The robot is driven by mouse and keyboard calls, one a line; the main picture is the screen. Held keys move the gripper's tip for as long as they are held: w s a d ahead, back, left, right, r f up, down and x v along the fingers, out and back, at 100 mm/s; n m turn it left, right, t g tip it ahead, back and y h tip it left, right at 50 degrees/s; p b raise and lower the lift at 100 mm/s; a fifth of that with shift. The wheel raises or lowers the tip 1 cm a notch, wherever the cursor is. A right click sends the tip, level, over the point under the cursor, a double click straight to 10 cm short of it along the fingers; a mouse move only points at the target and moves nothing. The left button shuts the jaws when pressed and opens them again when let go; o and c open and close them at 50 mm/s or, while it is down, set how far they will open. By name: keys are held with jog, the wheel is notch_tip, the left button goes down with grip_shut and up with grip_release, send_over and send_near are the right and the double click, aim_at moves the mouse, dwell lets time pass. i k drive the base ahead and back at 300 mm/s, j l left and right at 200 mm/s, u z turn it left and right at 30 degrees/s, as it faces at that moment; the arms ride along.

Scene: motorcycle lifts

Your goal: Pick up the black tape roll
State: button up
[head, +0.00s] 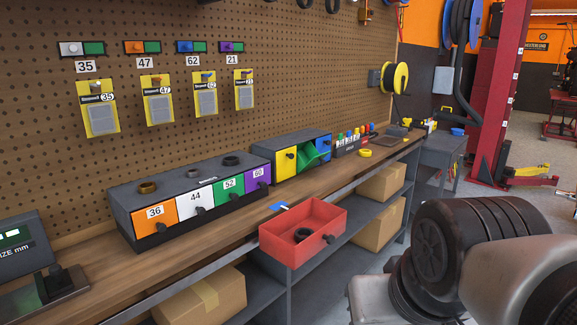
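A small black ring (303,235), which looks like a tape roll, lies inside the open red bin (275,247) at the front edge of the bench. Two other dark rings lie on top of the grey drawer unit: one near its middle (193,173) and one farther right (230,160). A bronze-coloured ring (147,187) lies at the unit's left. I cannot tell for sure which dark ring is the black tape roll. My gripper is not in view; only grey links that look like my arm show at the lower right.
The wooden bench (100,267) runs along a pegboard wall. Numbered drawers, orange (155,223) to purple, stand behind the red bin. A yellow ring (365,153) lies farther along. Cardboard boxes (205,300) sit on shelves below. A red lift post (497,90) stands at right.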

aim_at(302, 230)
jog(key=i+l, duration=0.15)
jog(key=i, duration=0.25)
jog(key=i+l+z, duration=0.1)
jog(key=i, duration=0.3)
jog(key=i+l, duration=0.25)
jog(key=i, duration=0.15)
jog(key=z, duration=0.05)
